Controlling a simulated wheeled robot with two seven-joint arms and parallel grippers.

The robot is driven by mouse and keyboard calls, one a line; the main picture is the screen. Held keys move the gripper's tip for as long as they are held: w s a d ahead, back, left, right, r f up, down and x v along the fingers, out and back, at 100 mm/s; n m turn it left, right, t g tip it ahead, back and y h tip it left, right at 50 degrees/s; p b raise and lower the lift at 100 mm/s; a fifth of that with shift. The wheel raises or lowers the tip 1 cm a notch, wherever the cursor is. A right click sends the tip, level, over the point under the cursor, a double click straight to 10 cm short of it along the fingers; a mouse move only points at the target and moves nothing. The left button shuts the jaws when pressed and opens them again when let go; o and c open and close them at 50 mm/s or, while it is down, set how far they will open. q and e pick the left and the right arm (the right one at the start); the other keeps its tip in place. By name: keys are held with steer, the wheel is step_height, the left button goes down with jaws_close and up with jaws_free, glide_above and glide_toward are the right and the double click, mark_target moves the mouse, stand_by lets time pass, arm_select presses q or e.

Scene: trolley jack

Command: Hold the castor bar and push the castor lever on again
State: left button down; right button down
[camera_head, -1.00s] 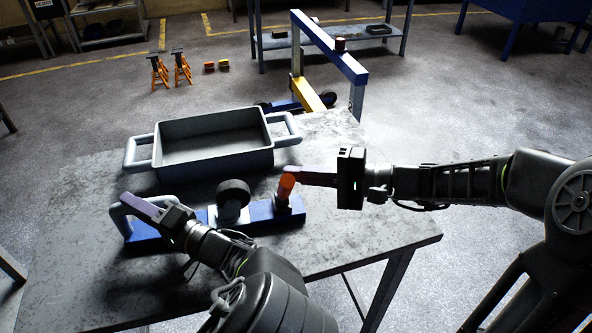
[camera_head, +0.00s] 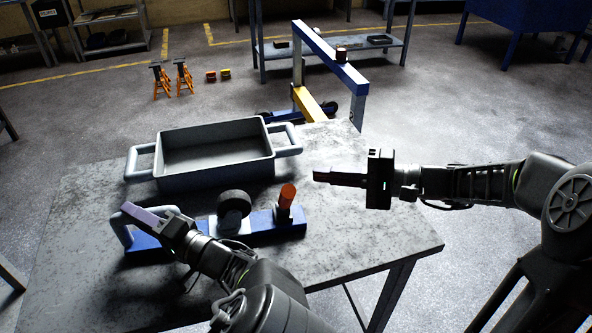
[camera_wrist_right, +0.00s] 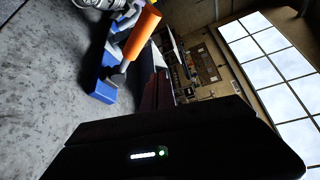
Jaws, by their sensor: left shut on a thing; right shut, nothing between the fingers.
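The blue castor bar (camera_head: 262,232) lies on the table. It carries a dark castor wheel (camera_head: 234,203) near its middle, an orange castor lever (camera_head: 287,195) near its right end, and a grey loop handle (camera_head: 120,226) at its left end. My left gripper (camera_head: 138,213) is shut at the grey handle, and its fingers hide part of it. The lever stands up, tilted slightly right. My right gripper (camera_head: 320,175) is shut and empty, to the right of the lever and apart from it. The orange lever also shows in the right wrist view (camera_wrist_right: 142,33), with the blue bar end (camera_wrist_right: 101,91).
A grey tray (camera_head: 270,178) with two side handles stands on the table behind the bar. The table's right part (camera_head: 380,240) is clear. A blue and yellow frame (camera_head: 330,58) stands on the floor behind the table, with orange stands (camera_head: 161,80) further back.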

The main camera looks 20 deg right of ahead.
arm_select(q)
steer(key=shift+f, duration=0.15)
arm_select(e)
steer(key=d, duration=0.1)
steer(key=s+d, duration=0.1)
steer(key=s+d+f, duration=0.1)
steer(key=shift+d, duration=0.25)
arm_select(q)
steer(key=c, duration=1.1)
jaws_free()
steer(key=v, duration=1.2)
arm_select(e)
steer(key=shift+w, duration=0.1)
